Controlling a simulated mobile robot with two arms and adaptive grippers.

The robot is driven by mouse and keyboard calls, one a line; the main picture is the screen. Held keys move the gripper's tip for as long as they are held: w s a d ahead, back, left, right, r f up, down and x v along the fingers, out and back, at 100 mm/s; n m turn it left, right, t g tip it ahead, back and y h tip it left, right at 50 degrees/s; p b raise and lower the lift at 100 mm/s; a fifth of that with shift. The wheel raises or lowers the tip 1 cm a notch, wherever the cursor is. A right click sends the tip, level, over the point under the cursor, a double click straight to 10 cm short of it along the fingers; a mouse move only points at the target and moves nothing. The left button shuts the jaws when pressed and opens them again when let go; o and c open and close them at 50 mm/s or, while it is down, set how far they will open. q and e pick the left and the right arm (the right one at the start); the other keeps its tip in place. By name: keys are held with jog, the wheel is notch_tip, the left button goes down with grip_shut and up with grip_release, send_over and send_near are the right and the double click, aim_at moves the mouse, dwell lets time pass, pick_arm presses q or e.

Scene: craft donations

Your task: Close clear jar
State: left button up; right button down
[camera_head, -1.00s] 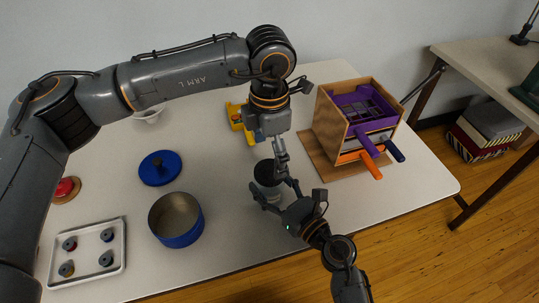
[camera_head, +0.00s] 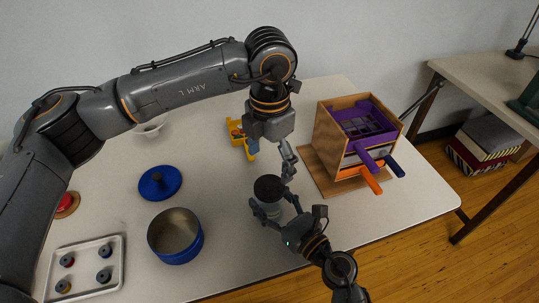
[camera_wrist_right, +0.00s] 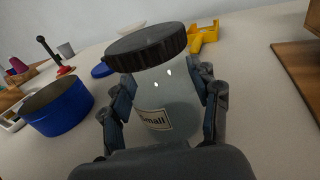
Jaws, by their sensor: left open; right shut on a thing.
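The clear jar (camera_wrist_right: 165,100) has a "Small" label and stands on the table between the fingers of my right gripper (camera_head: 272,212). That gripper is shut on the jar's body, with fingers on both sides in the right wrist view. A black ribbed lid (camera_wrist_right: 147,46) sits over the jar's mouth; it also shows in the head view (camera_head: 268,187). I cannot tell whether it is screwed tight. My left gripper (camera_head: 289,165) is open and empty, pointing down just above and to the right of the lid. My right gripper partly hides the jar in the head view.
A blue pot (camera_head: 190,250) and its blue lid (camera_head: 150,190) are on the left, with a tray (camera_head: 82,290) of small round parts in front. A yellow holder (camera_head: 241,145) stands behind the jar. A wooden cabinet (camera_head: 333,143) with coloured handles is on the right.

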aim_at(269, 186)
pick_arm(q)
notch_tip(269, 186, down, 7)
jog(key=shift+f, duration=0.1)
dwell(0.3)
jog(key=c, duration=1.2)
jog(key=o, duration=1.3)
jog(key=shift+o, duration=0.2)
notch_tip(269, 186, up, 12)
